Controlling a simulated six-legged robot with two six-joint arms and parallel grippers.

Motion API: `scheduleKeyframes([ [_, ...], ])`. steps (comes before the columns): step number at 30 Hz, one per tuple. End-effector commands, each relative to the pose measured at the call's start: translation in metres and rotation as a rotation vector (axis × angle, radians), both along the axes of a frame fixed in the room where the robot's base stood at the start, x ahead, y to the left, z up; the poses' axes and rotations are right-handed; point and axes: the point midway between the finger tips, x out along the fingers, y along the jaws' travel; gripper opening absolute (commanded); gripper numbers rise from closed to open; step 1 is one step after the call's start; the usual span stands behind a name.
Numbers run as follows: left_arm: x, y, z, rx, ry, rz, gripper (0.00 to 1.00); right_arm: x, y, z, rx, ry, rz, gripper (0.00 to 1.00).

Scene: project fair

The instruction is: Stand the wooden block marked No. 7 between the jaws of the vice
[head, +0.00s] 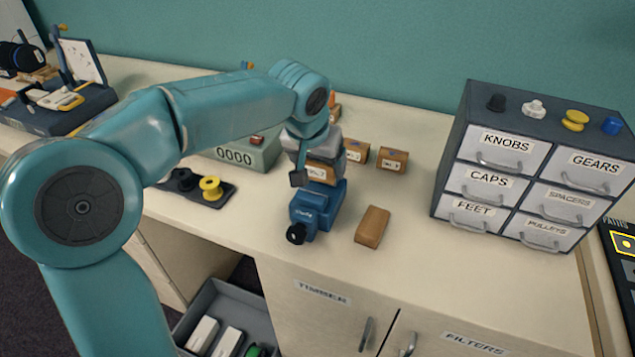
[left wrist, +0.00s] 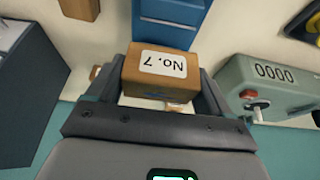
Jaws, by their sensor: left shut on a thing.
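The wooden block No. 7 (head: 318,173) is held in my left gripper (head: 316,178). In the left wrist view the block (left wrist: 160,66) sits between the two fingers, its label upside down in the picture. The blue vice (head: 318,205) stands on the worktop directly below and in front of the block. In the left wrist view part of the vice (left wrist: 172,14) shows just beyond the block. I cannot tell whether block and vice touch, and the gap between the jaws is largely hidden. My right gripper is not in view.
Two labelled wooden blocks (head: 392,160) stand behind the vice, and a plain brown block (head: 372,227) lies right of it. A counter box reading 0000 (head: 240,156) and a dark tray with a yellow spool (head: 211,187) are left. A drawer cabinet (head: 448,150) stands right.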

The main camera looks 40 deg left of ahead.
Motion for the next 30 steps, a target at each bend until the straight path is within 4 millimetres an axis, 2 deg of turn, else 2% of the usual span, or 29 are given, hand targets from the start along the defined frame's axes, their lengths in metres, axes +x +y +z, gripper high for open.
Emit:
scheduleKeyframes([
  [9, -0.002, 0.002, -0.043, 0.000, 0.002, 0.001, 0.50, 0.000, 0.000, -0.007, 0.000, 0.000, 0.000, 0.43],
  [22, -0.001, 0.001, -0.050, 0.000, -0.001, 0.001, 0.50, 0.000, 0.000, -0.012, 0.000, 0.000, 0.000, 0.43],
  [23, -0.001, 0.001, -0.049, 0.000, -0.001, 0.001, 0.90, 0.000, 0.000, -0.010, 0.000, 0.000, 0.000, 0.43],
  [24, -0.001, 0.001, -0.048, 0.000, 0.000, 0.001, 1.00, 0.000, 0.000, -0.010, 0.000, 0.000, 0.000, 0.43],
  [30, -0.001, 0.001, -0.048, 0.000, 0.000, 0.001, 1.00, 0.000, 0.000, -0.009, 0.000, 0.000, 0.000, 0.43],
])
